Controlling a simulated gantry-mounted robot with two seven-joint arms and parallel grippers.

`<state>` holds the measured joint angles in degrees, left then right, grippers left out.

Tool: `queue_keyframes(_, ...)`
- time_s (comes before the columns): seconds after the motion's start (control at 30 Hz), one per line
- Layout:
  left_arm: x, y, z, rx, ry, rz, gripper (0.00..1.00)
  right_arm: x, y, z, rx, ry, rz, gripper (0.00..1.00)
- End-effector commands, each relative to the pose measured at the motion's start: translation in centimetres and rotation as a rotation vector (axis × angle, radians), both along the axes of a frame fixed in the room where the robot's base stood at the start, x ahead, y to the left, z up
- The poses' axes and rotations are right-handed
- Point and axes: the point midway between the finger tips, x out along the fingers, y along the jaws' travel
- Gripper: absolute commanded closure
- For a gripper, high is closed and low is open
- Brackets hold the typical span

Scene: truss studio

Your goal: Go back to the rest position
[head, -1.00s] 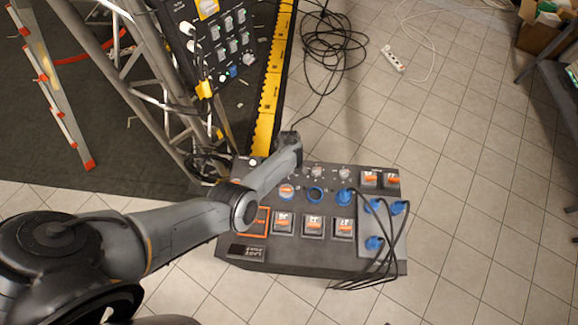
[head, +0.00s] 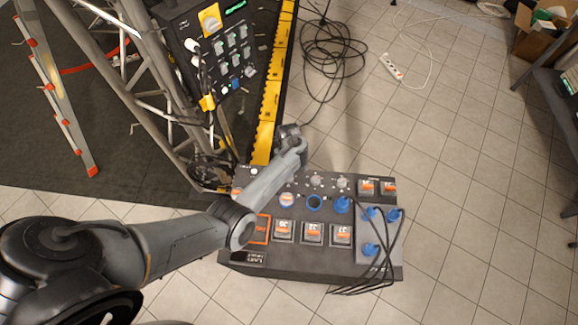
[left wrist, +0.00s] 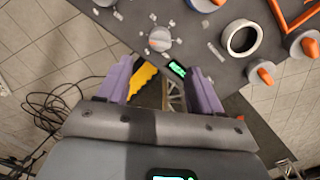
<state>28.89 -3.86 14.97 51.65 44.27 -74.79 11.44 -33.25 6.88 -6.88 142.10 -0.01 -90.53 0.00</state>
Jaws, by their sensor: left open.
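My left arm reaches in from the left in the head view, over the left part of a dark control box (head: 300,264) on the floor. Its far end (head: 290,136) is above the box's back edge; the fingers are too small and hidden to make out there. In the left wrist view my left gripper (left wrist: 160,78) has its two purple fingers spread apart with nothing between them. Beyond the fingertips is a grey panel (left wrist: 205,50) with a round grey knob (left wrist: 160,39), a pale ring (left wrist: 240,38) and orange-marked knobs. My right gripper is in neither view.
The box carries several blue plugs (head: 342,204) with black cables. A second dark panel (head: 205,50) hangs on a metal truss behind. A yellow cable ramp (head: 268,100), a red-footed ladder (head: 62,100) and a power strip (head: 391,66) lie around.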

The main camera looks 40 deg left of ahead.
Motion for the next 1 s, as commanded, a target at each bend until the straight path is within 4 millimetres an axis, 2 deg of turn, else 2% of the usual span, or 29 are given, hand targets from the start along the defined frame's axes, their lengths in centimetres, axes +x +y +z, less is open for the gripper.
queue_keyframes(0.13,-0.1,0.0,0.6,-0.002,0.001,0.000,0.34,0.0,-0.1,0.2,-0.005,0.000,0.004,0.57)
queue_keyframes(0.67,-0.2,0.2,0.8,0.004,-0.006,-0.012,0.34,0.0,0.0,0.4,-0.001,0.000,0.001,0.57)
queue_keyframes(0.87,-2.0,1.4,2.1,0.039,-0.049,-0.117,0.34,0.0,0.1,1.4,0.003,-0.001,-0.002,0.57)
queue_keyframes(1.0,-4.7,1.8,4.4,0.085,-0.097,-0.286,0.34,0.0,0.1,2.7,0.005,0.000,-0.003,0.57)
